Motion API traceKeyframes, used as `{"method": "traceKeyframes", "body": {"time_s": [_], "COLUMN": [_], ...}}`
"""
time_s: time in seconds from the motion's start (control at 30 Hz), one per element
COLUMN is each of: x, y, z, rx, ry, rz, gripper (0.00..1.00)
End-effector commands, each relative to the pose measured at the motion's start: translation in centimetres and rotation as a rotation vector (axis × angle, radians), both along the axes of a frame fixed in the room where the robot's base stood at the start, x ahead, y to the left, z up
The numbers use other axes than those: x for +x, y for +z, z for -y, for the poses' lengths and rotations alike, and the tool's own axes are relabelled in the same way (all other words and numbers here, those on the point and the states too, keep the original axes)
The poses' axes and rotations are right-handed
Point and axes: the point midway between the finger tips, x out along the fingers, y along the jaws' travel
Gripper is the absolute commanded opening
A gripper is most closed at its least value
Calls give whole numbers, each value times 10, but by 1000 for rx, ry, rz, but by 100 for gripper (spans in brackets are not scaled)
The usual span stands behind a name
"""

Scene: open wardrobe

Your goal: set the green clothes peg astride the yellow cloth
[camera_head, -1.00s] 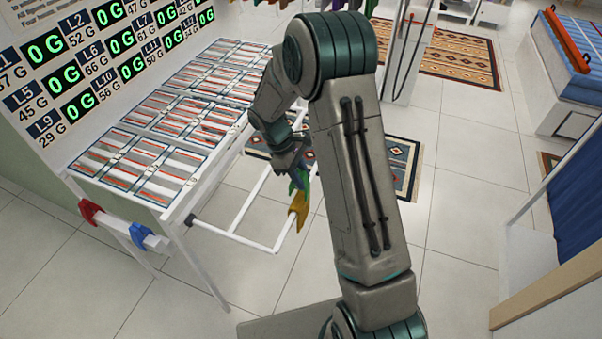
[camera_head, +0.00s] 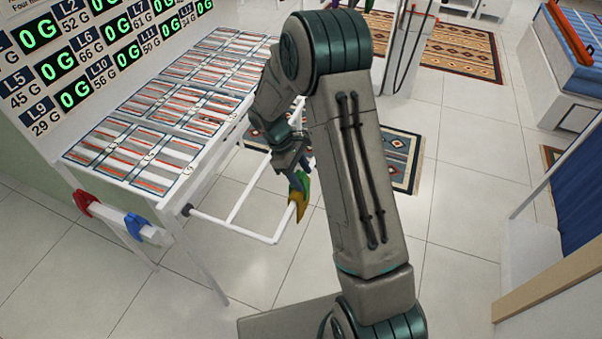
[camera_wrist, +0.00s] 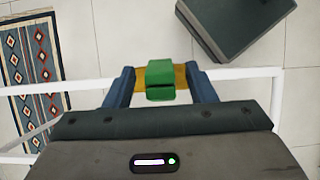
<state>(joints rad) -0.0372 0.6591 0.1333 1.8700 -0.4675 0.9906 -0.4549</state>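The green clothes peg (camera_wrist: 160,78) shows in the wrist view between the two blue fingers of my gripper (camera_wrist: 161,72). A gap shows between the peg and each finger, so the gripper is open around it. The yellow cloth (camera_wrist: 180,76) lies behind the peg and shows on both sides of it. The green peg (camera_head: 304,184) sits at the cloth's upper part, just below my gripper (camera_head: 303,170). How the peg's legs straddle the cloth is hidden.
The white rail frame (camera_head: 235,231) juts out from a white table (camera_head: 185,240). A red peg (camera_head: 84,201) and a blue peg (camera_head: 135,226) sit on a bar at the table's front. A dark box-shaped object (camera_wrist: 235,25) shows in the wrist view. Open tiled floor lies below.

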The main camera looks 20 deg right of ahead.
Motion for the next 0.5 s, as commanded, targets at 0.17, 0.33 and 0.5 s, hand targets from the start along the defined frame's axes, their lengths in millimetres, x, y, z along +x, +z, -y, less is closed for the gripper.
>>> {"method": "traceKeyframes", "body": {"time_s": [0.17,0.33,0.5], "x": [0,1,7], "y": [0,3,23], "z": [0,-1,-9], "rx": [0,1,0], "ry": [0,0,1], "rz": [0,2,5], "gripper": [52,52,52]}}
